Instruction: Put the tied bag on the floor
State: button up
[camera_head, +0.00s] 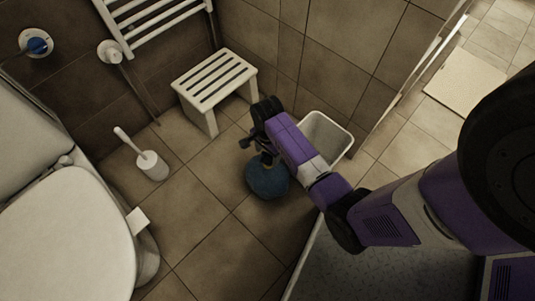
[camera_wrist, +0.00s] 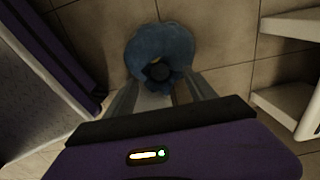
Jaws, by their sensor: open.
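The tied bag (camera_head: 267,179) is a round blue bag on the tiled floor, beside the white bin and in front of the stool. In the wrist view the bag (camera_wrist: 150,45) lies just beyond my fingertips, with a dark round knot or opening at its middle. My gripper (camera_head: 268,150) is above the bag and pointed down at it in the head view. I cannot tell whether the fingertips touch the bag. My arm hides part of the bin.
A white bin (camera_head: 327,130) stands right of the bag. A white slatted stool (camera_head: 214,80) stands behind it. A toilet brush in its holder (camera_head: 152,166) and a toilet (camera_head: 65,240) are at left. Tiled floor (camera_head: 205,215) between toilet and bag is clear.

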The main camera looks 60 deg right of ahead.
notch_tip(320, 180, up, 7)
jog(key=p, duration=0.2)
jog(key=s+a+r+n+t+h, duration=0.2)
jog(key=s+a+n+t, duration=0.55)
jog(key=a+n, duration=0.35)
jog(key=s+a+r+n+t, duration=0.2)
jog(key=s+r+n, duration=0.1)
jog(key=r, duration=0.6)
jog(key=s+a+r+n+t+y, duration=0.1)
jog(key=s+a+r+n+t, duration=0.2)
jog(key=r, duration=0.6)
jog(key=s+a+r+n+t+y, duration=0.1)
jog(key=s+a+r+n+t, duration=0.1)
jog(key=r, duration=0.7)
jog(key=shift+s+a+n, duration=0.45)
jog(key=shift+a+n, duration=0.15)
jog(key=shift+n, duration=0.5)
jog(key=shift+t, duration=0.25)
notch_tip(320, 180, up, 24)
jog(key=p, duration=2.4)
